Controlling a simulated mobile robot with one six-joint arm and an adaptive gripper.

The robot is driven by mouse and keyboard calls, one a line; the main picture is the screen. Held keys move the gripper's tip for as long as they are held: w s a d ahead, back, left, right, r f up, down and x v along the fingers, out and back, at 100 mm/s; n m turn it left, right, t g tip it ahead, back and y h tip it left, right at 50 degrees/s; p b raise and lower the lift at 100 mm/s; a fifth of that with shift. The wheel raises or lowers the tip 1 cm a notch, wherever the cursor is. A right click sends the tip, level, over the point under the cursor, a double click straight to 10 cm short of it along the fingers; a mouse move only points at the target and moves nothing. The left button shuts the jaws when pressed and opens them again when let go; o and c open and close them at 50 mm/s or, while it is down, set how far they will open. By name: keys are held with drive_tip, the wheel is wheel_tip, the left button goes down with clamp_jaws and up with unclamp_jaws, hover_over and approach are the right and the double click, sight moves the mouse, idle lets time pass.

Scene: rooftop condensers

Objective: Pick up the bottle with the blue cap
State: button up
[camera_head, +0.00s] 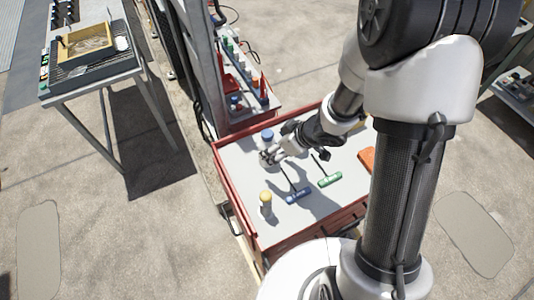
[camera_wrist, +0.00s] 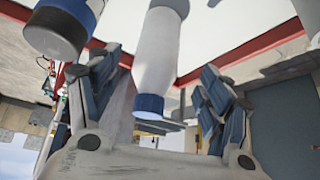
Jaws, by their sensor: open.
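My gripper (camera_head: 272,156) is open above the cart top, at its far left part. In the wrist view, which looks upside down, a white bottle with a blue cap (camera_wrist: 155,58) lies between the two open fingers (camera_wrist: 160,78), with clear room on both sides. Its cap points toward the bottom of the picture.
The grey-topped red cart (camera_head: 233,168) also bears a yellow-capped bottle (camera_head: 265,203), a blue-handled tool (camera_head: 298,196), a green-handled tool (camera_head: 330,180) and an orange block (camera_head: 367,160). A metal post (camera_head: 207,75) rises behind. A table with a tray (camera_head: 88,45) stands far left.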

drive_tip(key=b+x, duration=0.1)
drive_tip(key=x, duration=0.2)
drive_tip(key=shift+w+a+f, duration=0.1)
drive_tip(key=shift+w+f, duration=0.1)
drive_tip(key=shift+f, duration=0.05)
drive_tip(key=b+x, duration=0.3)
drive_tip(key=x, duration=0.2)
drive_tip(key=shift+f+b, duration=0.2)
drive_tip(key=shift+b, duration=0.1)
drive_tip(key=shift+d+r, duration=0.1)
drive_tip(key=shift+d, duration=0.1)
drive_tip(key=c, duration=1.4)
